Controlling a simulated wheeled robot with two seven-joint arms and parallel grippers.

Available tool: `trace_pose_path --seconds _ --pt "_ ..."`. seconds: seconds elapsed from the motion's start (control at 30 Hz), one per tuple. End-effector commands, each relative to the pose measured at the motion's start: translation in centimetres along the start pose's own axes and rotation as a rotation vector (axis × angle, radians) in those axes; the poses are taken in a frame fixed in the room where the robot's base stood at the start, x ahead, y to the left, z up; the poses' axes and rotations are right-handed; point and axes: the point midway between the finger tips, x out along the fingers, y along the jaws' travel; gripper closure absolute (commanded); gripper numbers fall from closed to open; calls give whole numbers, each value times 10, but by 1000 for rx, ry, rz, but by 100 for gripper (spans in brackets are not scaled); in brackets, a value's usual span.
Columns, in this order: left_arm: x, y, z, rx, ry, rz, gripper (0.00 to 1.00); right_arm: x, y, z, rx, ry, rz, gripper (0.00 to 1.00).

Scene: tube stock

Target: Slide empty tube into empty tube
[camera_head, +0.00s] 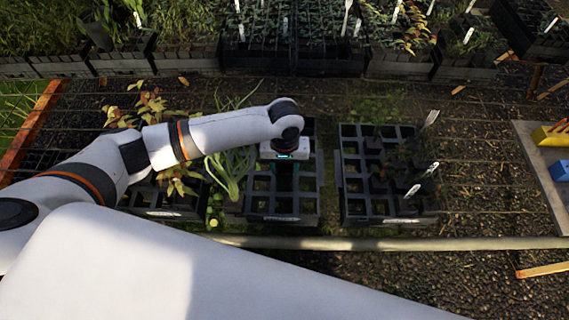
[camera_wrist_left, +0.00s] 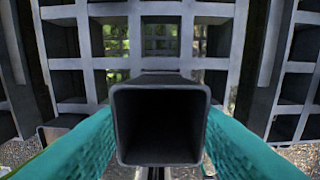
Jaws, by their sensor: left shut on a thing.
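A dark, square, open-topped empty tube (camera_wrist_left: 160,122) fills the middle of the left wrist view. My left gripper (camera_head: 286,167) is shut on it, with teal fingers at its two sides. In the head view the gripper hangs over the middle black tray (camera_head: 284,218), a grid of square cells, and mostly hides the tube. In the left wrist view the tray's grid (camera_wrist_left: 165,8) lies beyond the tube, and several cells there look empty. I cannot tell whether the tube's lower end is inside a cell. My right gripper is not in view.
A right-hand tray (camera_head: 380,220) holds some dark plants and white labels. Leafy plants (camera_head: 232,168) stand left of the middle tray, close under my left arm. More planted trays (camera_head: 330,62) line the back. A bench with yellow (camera_head: 551,135) and blue blocks stands far right.

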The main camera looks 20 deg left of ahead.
Motion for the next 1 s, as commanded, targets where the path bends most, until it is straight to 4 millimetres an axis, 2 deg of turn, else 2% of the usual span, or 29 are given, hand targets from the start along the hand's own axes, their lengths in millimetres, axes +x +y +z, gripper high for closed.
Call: trace_pose_path --seconds 0.43,0.47,0.6,0.87,1.0 --pt "2 0 -1 0 1 -1 88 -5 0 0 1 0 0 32" --pt "3 0 0 0 0 -1 53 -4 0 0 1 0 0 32" --pt "3 0 0 0 0 -1 31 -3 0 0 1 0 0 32" --pt "2 0 0 0 0 0 31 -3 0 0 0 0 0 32" --pt "-6 0 1 -1 -1 -2 31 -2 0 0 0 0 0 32"
